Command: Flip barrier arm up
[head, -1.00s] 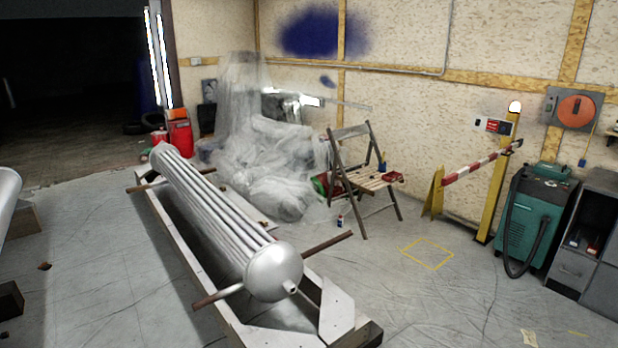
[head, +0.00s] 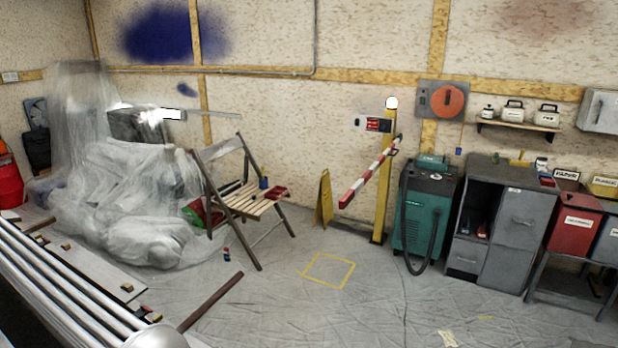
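The barrier arm (head: 369,174) is a red-and-white striped bar. It slopes from its upper right end at the yellow post (head: 385,185) down to a free lower left end. The post stands upright near the back wall, with a round white lamp on top and a small red-and-white sign beside it. A yellow folding floor sign (head: 324,199) stands left of the bar's low end, apart from it in the picture. Neither of my grippers is in view.
A wooden folding chair (head: 246,200) stands left of the barrier. A green machine with a hose (head: 424,215) and a grey cabinet (head: 508,222) stand to the right. A yellow square (head: 328,270) marks mostly clear floor in front. A metal tube bundle (head: 65,290) fills the lower left.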

